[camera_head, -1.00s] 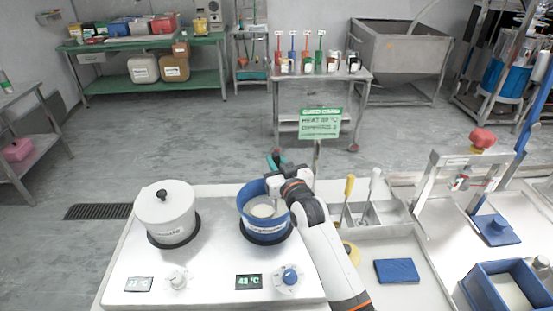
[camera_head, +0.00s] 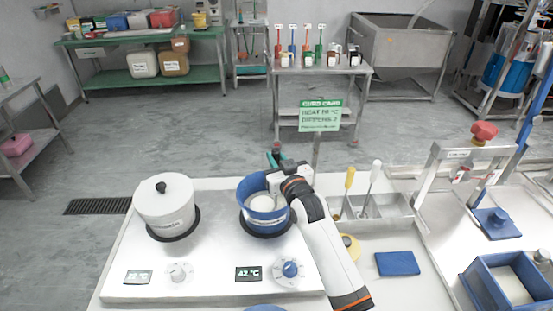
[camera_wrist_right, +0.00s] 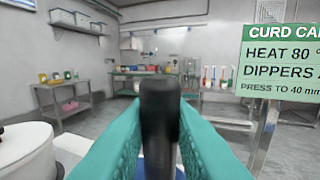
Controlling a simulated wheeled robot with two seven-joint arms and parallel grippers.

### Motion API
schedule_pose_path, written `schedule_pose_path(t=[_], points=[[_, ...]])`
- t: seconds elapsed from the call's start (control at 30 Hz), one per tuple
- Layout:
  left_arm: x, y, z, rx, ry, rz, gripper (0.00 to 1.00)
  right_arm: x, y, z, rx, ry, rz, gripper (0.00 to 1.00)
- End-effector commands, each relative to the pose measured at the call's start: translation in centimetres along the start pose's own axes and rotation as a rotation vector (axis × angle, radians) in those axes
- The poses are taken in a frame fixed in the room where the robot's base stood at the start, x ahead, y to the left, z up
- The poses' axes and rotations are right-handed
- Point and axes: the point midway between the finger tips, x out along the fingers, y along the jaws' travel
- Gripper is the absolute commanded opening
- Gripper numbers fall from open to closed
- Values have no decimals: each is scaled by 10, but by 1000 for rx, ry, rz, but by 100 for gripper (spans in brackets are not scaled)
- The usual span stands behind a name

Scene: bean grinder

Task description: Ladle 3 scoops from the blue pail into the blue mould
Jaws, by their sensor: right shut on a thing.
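The blue pail (camera_head: 257,221) sits on the right plate of the white heater, with white content showing inside. My right gripper (camera_head: 275,160) is at the pail's far rim. In the wrist view its teal fingers (camera_wrist_right: 158,105) are shut on an upright dark handle (camera_wrist_right: 160,125), apparently the ladle's. The ladle's bowl cannot be told apart from the white in the pail. A blue open box (camera_head: 478,286) at the lower right, apparently the mould, has a flat white surface inside. My left gripper is not in view.
A lidded white pot (camera_head: 164,210) stands on the left plate. A green sign (camera_head: 320,116) rises behind the heater. A steel holder (camera_head: 375,211) with two handled tools, a blue pad (camera_head: 397,264) and a press frame (camera_head: 432,180) stand to the right. A blue rounded edge (camera_head: 265,308) shows at the bottom.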

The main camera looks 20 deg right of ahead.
Motion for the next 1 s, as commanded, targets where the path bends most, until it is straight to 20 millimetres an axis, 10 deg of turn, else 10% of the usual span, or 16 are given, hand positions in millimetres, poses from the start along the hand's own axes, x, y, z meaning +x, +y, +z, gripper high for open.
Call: schedule_pose_path(t=[1.0], points=[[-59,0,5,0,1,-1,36,0,0,64,0,-4,0,0]])
